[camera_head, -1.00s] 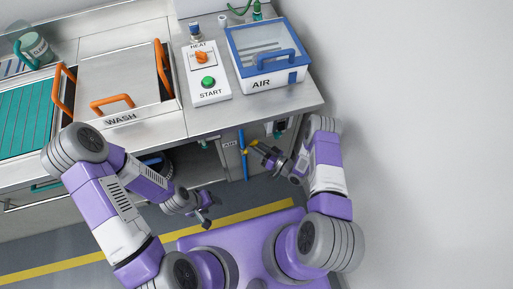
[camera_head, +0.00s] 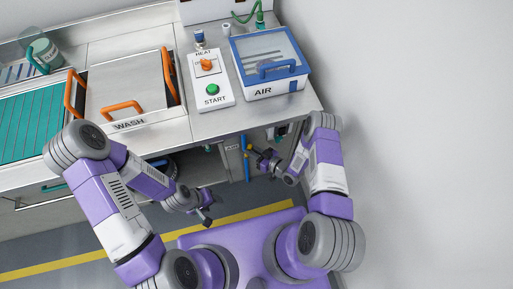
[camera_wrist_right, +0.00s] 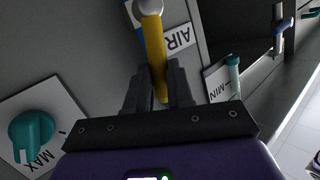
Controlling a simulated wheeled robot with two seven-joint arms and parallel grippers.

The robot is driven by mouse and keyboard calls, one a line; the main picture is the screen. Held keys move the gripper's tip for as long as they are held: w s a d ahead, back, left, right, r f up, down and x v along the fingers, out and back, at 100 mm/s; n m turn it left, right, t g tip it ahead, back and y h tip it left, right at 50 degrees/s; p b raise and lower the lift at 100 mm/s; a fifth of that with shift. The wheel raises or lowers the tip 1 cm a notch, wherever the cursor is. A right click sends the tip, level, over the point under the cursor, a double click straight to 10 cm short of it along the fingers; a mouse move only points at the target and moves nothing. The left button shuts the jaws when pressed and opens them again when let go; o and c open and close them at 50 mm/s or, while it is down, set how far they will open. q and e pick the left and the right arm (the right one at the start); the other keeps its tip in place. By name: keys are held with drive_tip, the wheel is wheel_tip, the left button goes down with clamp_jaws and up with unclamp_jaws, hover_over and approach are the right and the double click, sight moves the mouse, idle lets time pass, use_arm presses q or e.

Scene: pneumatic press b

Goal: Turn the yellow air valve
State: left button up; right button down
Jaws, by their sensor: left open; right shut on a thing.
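The yellow air valve (camera_head: 249,147) sits on a blue pipe (camera_head: 245,168) on the cabinet front, below the counter and beside an AIR label. In the right wrist view its yellow lever (camera_wrist_right: 155,48) runs from a round pivot down between my fingers, roughly in line with the blue pipe. My right gripper (camera_wrist_right: 160,88) is shut on the lever's lower end. In the head view the right gripper (camera_head: 259,158) is at the valve, its fingertips small and partly hidden. My left gripper (camera_head: 206,215) is open and empty above the floor, away from the valve.
A wall stands at right.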

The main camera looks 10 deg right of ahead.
drive_tip(key=shift+a+r+n+h+p, duration=0.15)
drive_tip(key=shift+a+n+h+p, duration=0.25)
drive_tip(key=shift+a+n, duration=0.1)
drive_tip(key=c, duration=1)
unclamp_jaws()
drive_tip(key=p+v, duration=0.2)
drive_tip(key=v, duration=0.5)
drive_tip(key=shift+s+d+r, duration=0.15)
drive_tip(key=shift+s+d, duration=0.05)
drive_tip(key=shift+s, duration=0.05)
